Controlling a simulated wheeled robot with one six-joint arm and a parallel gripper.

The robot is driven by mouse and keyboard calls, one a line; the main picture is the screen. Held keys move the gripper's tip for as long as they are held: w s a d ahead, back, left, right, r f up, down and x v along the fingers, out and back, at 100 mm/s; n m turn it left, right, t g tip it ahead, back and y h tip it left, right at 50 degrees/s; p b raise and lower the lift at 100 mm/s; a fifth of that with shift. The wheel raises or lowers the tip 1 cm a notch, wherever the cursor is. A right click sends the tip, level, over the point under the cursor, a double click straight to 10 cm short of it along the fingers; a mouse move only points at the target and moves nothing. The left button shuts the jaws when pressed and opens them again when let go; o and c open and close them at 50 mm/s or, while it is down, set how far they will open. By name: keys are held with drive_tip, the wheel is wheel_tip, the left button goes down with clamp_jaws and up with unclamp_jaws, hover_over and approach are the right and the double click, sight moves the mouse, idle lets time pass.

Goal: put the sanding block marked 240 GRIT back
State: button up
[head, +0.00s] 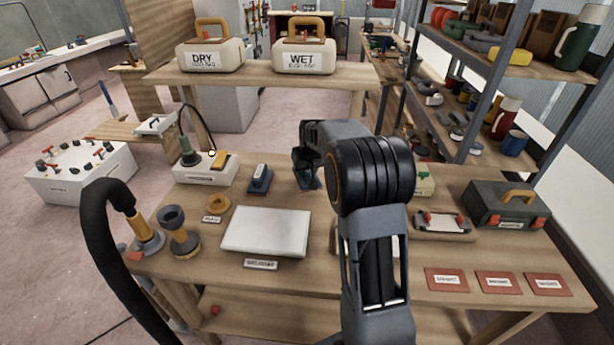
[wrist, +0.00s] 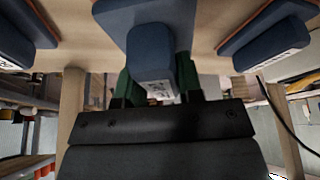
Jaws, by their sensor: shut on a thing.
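My gripper (head: 307,172) is over the middle of the workbench, behind the white panel. In the wrist view its green fingers are shut on a blue sanding block (wrist: 150,72) with a white label on its end; the print is too blurred to read surely. In the head view the held block is mostly hidden by my gripper. Two more blue sanding blocks, with orange undersides, flank it in the wrist view, one at left (wrist: 22,38) and one at right (wrist: 265,40). One blue block (head: 260,179) stands on the bench left of my gripper in the head view.
A white panel (head: 266,230) lies in front. A raised shelf (head: 255,76) behind carries cases marked DRY (head: 210,57) and WET (head: 303,58). A green toolbox (head: 507,205) and red sheets (head: 497,282) are at right. My arm hides the bench's middle right.

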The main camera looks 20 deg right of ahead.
drive_tip(key=shift+w+d+f, duration=0.2)
drive_tip(key=shift+w+f, duration=0.15)
drive_tip(key=shift+f, duration=1.55)
drive_tip(key=shift+f, duration=0.2)
drive_tip(key=o, duration=0.9)
drive_tip(key=shift+r, duration=0.1)
